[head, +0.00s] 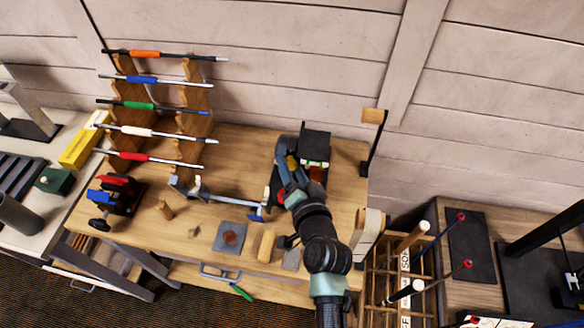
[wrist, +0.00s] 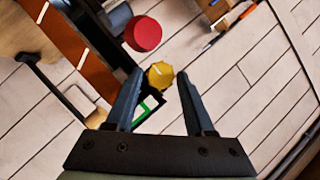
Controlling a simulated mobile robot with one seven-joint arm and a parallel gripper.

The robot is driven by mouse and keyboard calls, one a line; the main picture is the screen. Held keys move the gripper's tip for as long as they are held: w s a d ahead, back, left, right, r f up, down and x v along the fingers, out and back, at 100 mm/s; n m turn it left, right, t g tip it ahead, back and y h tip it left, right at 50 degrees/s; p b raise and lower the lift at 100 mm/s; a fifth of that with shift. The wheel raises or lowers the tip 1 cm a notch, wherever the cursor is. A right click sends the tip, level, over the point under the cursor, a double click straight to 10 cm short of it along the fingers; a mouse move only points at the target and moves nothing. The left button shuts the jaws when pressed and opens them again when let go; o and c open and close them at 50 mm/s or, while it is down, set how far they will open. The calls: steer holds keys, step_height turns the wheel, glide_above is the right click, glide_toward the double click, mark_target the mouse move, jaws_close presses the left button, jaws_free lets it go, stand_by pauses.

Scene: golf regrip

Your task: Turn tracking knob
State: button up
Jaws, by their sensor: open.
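A yellow faceted knob (wrist: 160,75) with a pale line on its face shows in the wrist view, between the fingertips of my gripper (wrist: 160,72). The fingers are apart, with a gap to the knob on each side in the picture; I cannot tell how deep it sits between them. A round red knob or button (wrist: 143,33) is just beyond it. In the head view my arm reaches over the bench to a dark device (head: 315,143) at its back right, and mostly hides the knobs. I cannot tell from any label which knob is the tracking knob.
The wooden bench (head: 240,147) carries a rack (head: 200,75) of several golf clubs at the left. A vise (head: 118,195), a blue-grey clamp and small blocks lie left of my arm. A lamp-like post (head: 372,145) stands right of the device. A wooden club crate (head: 385,270) is at front right.

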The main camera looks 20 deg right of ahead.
jaws_close()
steer(key=shift+f+b, duration=0.15)
steer(key=shift+b, duration=0.4)
steer(key=f+m+t+b, duration=0.1)
steer(key=m+b, duration=0.1)
steer(key=b, duration=0.5)
steer(key=shift+t+y, duration=0.3)
steer(key=shift+t, duration=0.1)
steer(key=m+t+b, duration=0.1)
steer(key=b, duration=0.2)
steer(key=m+b, duration=0.2)
steer(key=b, duration=0.1)
steer(key=shift+r+t+y, duration=0.15)
steer(key=shift+t+y, duration=0.15)
steer(key=shift+t, duration=0.1)
steer(key=shift+r+m+b, duration=0.15)
steer(key=shift+m+b, duration=0.25)
